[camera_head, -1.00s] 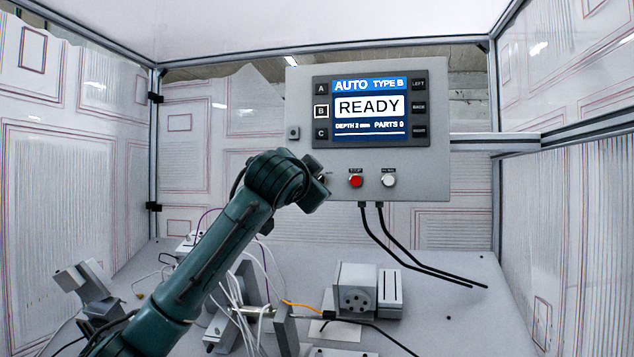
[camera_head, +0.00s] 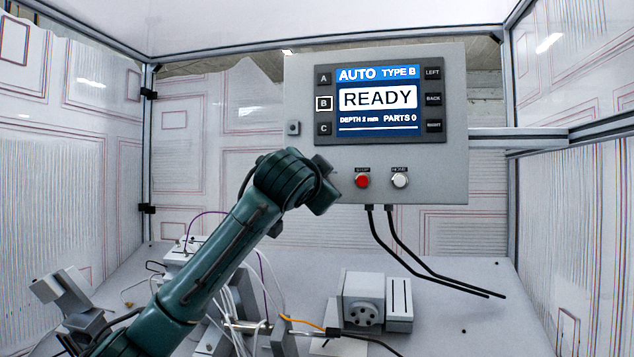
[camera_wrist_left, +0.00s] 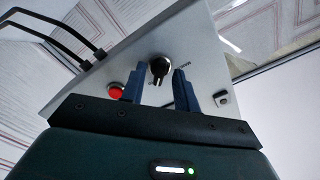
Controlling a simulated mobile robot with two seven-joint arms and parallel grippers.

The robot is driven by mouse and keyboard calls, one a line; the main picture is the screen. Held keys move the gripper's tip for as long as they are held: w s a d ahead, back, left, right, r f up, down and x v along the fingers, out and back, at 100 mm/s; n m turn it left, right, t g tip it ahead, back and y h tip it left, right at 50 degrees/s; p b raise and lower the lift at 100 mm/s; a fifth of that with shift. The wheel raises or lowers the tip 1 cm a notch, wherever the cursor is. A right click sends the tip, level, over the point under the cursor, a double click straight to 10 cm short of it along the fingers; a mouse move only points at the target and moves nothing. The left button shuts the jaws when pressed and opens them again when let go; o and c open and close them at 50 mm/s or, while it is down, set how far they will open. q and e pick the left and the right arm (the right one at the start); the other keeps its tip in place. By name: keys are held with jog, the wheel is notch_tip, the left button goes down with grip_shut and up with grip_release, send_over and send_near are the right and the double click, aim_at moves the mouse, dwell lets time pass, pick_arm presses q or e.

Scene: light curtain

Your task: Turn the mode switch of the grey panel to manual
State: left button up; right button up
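The grey panel (camera_head: 455,170) hangs at the back, its screen (camera_head: 377,97) reading AUTO, TYPE B and READY. The mode switch (camera_wrist_left: 159,67) is a black knob on a pale disc, seen in the left wrist view. In the head view my left arm and gripper (camera_head: 328,192) hide it. My left gripper (camera_wrist_left: 160,68) is open, with one blue finger on each side of the knob and visible gaps between. Whether the fingertips reach past the knob's face I cannot tell. My right gripper is not in view.
A red button (camera_head: 362,181) and a white button (camera_head: 400,180) sit right of the switch. Screen side buttons (camera_head: 433,99) line the display. Two black cables (camera_head: 425,265) hang below. A grey fixture (camera_head: 363,298) and loose wires lie on the table. Clear walls enclose the space.

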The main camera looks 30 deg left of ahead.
pick_arm(q)
grip_shut()
jog(key=shift+f+n, duration=0.1)
jog(key=shift+n, duration=0.2)
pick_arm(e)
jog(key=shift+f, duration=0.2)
pick_arm(q)
jog(key=n+b, duration=0.2)
jog(key=n, duration=1.5)
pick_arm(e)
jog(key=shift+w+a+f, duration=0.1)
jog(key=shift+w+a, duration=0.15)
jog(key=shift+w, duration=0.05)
pick_arm(q)
jog(key=shift+n, duration=0.4)
